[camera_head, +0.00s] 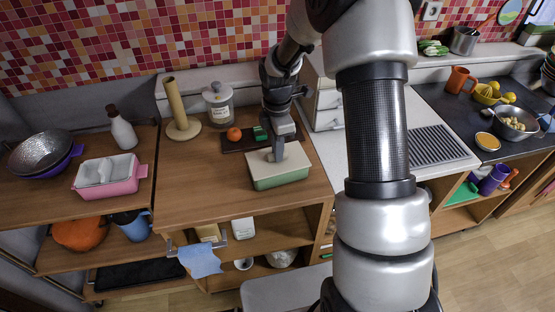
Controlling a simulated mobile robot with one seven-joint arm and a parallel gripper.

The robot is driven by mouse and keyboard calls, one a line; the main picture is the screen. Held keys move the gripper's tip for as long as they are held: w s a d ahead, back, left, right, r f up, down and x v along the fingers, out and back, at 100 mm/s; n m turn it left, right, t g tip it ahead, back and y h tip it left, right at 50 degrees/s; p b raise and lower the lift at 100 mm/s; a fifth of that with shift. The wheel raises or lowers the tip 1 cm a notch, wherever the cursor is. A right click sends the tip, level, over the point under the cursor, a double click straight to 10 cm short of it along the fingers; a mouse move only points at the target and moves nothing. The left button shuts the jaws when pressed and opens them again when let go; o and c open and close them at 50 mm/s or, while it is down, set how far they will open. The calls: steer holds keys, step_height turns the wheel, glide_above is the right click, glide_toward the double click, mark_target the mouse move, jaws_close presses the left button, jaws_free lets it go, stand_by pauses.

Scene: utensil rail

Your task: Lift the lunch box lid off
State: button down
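The lunch box (279,179) is a green box on the wooden counter in the middle of the view. Its pale cream lid (262,168) lies on top of it. My gripper (274,156) points down at the lid from above, over its middle. The fingertips are at or very close to the lid's top. I cannot tell whether they touch it or hold a part of it. Any handle on the lid is hidden by the gripper.
Behind the lunch box lies a dark board (236,142) with a tomato (234,134) and a green item (259,133). A glass jar (218,104) and a paper towel holder (179,110) stand further back. A pink container (108,177) sits left. Counter left of the box is clear.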

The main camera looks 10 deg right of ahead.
steer(key=shift+r, duration=0.1)
step_height(320, 180, up, 10)
stand_by(0.5)
stand_by(0.4)
